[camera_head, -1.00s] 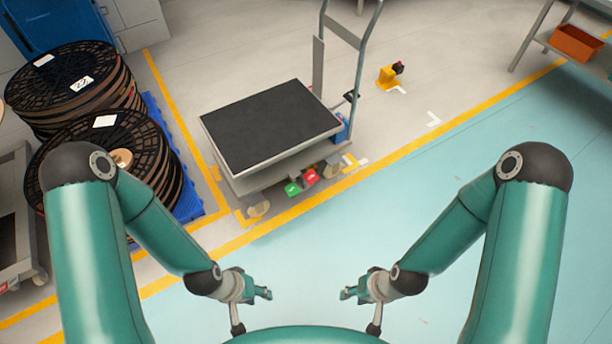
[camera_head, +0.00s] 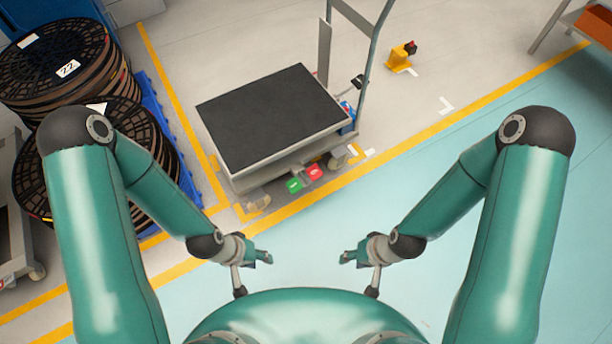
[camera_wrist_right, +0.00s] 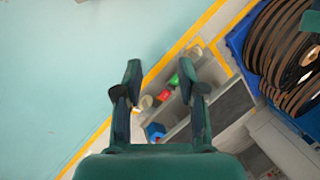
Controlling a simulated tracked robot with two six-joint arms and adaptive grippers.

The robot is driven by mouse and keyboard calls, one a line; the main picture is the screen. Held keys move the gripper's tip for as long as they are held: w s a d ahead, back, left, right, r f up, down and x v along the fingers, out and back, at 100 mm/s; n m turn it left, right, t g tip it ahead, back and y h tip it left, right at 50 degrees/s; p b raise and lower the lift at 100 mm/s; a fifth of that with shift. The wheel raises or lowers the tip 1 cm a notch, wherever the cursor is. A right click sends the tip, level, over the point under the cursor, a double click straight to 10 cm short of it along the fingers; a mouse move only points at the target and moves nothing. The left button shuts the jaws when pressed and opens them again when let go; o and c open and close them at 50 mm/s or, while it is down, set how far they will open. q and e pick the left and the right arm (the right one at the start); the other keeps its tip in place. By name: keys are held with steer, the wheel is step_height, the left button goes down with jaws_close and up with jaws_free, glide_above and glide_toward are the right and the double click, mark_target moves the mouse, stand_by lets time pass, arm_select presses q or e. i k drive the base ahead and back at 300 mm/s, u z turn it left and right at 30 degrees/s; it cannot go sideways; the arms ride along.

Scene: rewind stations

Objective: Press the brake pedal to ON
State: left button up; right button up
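A green pedal (camera_head: 294,185) and a red pedal (camera_head: 314,172) sit side by side low at the near edge of a platform cart (camera_head: 290,160). In the right wrist view the green pedal (camera_wrist_right: 174,80) and the red pedal (camera_wrist_right: 163,95) show beyond the fingers. Labels on the pedals are too small to read. My left gripper (camera_head: 268,257) and right gripper (camera_head: 346,257) are in front of my body, apart from the cart and pedals. The right fingers (camera_wrist_right: 160,72) are spread with nothing between them. The left fingers are too small to judge.
Stacked black cable reels (camera_head: 65,60) stand on a blue pallet (camera_head: 188,200) at the left. The cart has an upright handle (camera_head: 366,70). A yellow device (camera_head: 400,58) stands beyond it. The teal floor (camera_head: 310,225) between my grippers and the cart is clear.

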mark_target(312, 174)
steer(key=u, duration=0.05)
steer(key=k, duration=1.3)
steer(key=u, duration=0.4)
steer(key=i, duration=0.85)
steer(key=u, duration=0.45)
steer(key=i, duration=1.25)
steer(key=z, duration=0.6)
